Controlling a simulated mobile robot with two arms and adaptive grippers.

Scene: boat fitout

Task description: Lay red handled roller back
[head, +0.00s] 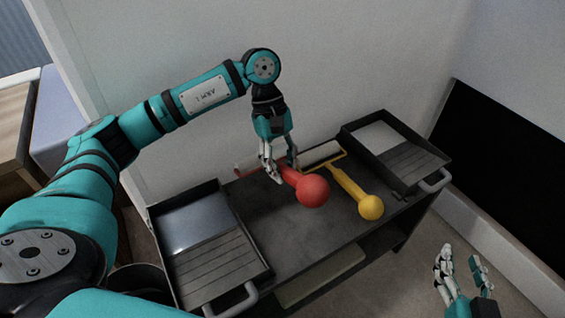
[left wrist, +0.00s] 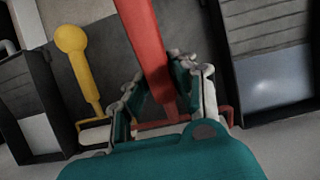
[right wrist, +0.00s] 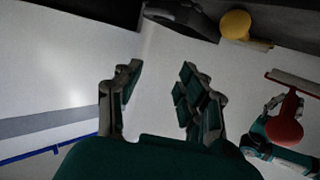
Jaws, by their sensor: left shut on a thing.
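The red handled roller (head: 312,190) is over the middle of the dark cart top, its red ball end toward the front. My left gripper (head: 280,172) is shut on its red handle. The left wrist view shows the red handle (left wrist: 146,40) running between the fingers (left wrist: 160,95), with the roller frame close to my palm. I cannot tell whether the roller touches the cart top. The yellow handled roller (head: 352,190) lies just to its right. My right gripper (head: 462,262) is open and empty, off the cart's right front; it also shows in the right wrist view (right wrist: 155,90).
A paint tray (head: 205,245) sits at the cart's left end and another tray (head: 395,145) at its right end. The dark cart top (head: 285,240) is bare in front of the rollers. A wall stands close behind the cart.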

